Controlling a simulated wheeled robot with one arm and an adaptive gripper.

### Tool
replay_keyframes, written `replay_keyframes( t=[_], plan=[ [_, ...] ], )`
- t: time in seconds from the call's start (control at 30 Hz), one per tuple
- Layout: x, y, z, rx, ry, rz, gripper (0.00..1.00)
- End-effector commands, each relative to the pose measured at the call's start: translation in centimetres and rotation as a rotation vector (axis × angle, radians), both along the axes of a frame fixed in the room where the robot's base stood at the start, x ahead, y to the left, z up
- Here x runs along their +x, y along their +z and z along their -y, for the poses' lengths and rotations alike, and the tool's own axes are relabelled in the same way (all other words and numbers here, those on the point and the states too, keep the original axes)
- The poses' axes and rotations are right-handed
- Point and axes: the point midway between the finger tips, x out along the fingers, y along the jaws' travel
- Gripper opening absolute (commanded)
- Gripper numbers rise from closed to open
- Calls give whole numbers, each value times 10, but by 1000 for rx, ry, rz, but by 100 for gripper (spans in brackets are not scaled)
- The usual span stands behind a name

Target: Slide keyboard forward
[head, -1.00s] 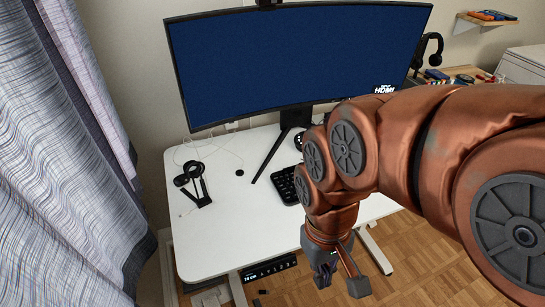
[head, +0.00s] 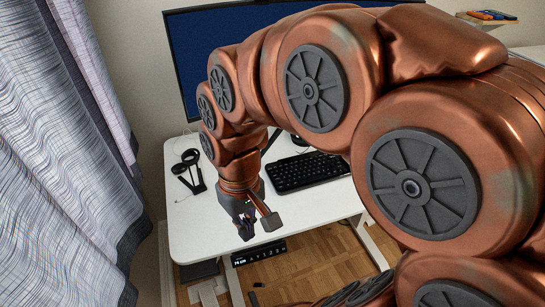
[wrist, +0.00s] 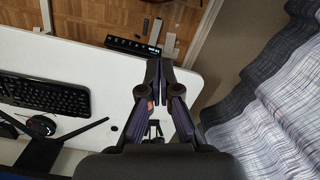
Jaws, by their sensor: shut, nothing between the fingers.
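The black keyboard (head: 306,171) lies on the white desk (head: 200,222), to the right of my gripper in the head view and partly behind my arm. In the wrist view the keyboard (wrist: 45,94) is at the left, clear of the fingers. My gripper (head: 246,232) hangs near the desk's front edge, left of the keyboard and apart from it. In the wrist view my gripper (wrist: 160,62) has its fingers together with nothing between them.
A wide monitor (head: 190,60) stands at the back, its stand foot (wrist: 85,131) behind the keyboard. A black folding stand (head: 190,172) sits at the desk's left. A height control panel (head: 258,250) is under the front edge. Curtains (head: 60,150) hang at the left.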

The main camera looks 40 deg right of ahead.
Motion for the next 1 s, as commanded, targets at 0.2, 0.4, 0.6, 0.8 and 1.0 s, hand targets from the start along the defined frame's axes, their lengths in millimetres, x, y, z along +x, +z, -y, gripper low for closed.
replay_keyframes(
  t=[0.2, 0.4, 0.6, 0.8, 1.0],
  plan=[
    [82, -9, 25, 20, -26, 77, 0],
    [153, -19, 61, 30, -64, 148, 0],
    [216, -37, 112, 28, -120, 218, 0],
    [269, -60, 178, 6, -189, 288, 0],
    [306, -91, 255, -31, -264, 341, 0]
  ],
)
